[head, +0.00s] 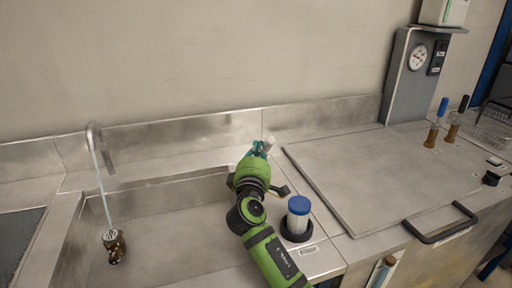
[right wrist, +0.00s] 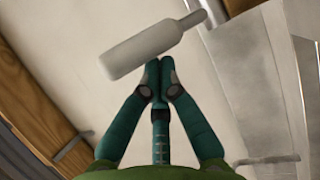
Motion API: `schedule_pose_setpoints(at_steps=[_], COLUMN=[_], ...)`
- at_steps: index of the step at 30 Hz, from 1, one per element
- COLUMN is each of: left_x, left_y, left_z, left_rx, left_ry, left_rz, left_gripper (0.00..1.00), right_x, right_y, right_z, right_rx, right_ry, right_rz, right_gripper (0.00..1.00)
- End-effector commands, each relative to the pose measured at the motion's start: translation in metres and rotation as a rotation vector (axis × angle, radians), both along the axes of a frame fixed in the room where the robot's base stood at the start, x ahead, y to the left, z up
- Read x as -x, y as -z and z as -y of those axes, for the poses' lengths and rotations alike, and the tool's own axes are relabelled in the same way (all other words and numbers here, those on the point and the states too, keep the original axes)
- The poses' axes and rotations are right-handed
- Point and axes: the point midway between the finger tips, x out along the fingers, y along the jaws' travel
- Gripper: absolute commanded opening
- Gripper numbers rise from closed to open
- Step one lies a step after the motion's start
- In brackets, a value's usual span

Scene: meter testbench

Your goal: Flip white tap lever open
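The white tap lever (right wrist: 142,48) is a pale, bottle-shaped handle lying slanted across the top of the right wrist view. In the head view its pale end (head: 269,142) shows just right of my gripper's tips, near the back wall of the bench. My right gripper (head: 258,149) has its teal fingers brought together at the tips. In the right wrist view its fingertips (right wrist: 160,68) are just below the lever, very close to it, with nothing between them; contact is unclear. The tap body is hidden in the head view. My left gripper is not in view.
A sink with a curved spout (head: 94,134) and a thin pale stream is at left. A blue-capped white cylinder (head: 298,216) stands right of my forearm. A flat metal panel (head: 375,175), a gauge post (head: 408,75) and blue- and black-handled valves (head: 436,124) are further right.

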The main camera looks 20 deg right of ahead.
Motion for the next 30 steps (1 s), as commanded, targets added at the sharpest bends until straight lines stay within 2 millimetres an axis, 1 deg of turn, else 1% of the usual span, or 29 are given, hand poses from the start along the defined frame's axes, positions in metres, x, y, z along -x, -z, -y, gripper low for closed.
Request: schedule_pose_setpoints(at_steps=[1, 9, 27, 30], left_x=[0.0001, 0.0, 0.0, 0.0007], left_y=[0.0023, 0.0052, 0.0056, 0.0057], left_z=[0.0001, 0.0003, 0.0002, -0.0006], left_rx=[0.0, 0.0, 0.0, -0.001], left_ry=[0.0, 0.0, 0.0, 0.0], left_rz=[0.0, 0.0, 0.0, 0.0], left_gripper=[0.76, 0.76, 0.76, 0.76], right_x=[0.001, 0.0031, 0.0035, 0.0035], right_y=[0.0047, 0.0088, 0.0102, 0.0066], right_z=[0.0032, 0.004, 0.0043, 0.0043], right_rx=[-0.002, -0.002, -0.001, -0.003], right_ry=[0.008, 0.009, 0.01, 0.011], right_rz=[-0.004, -0.004, -0.005, -0.004], right_gripper=[0.0, 0.0, 0.0, 0.0])
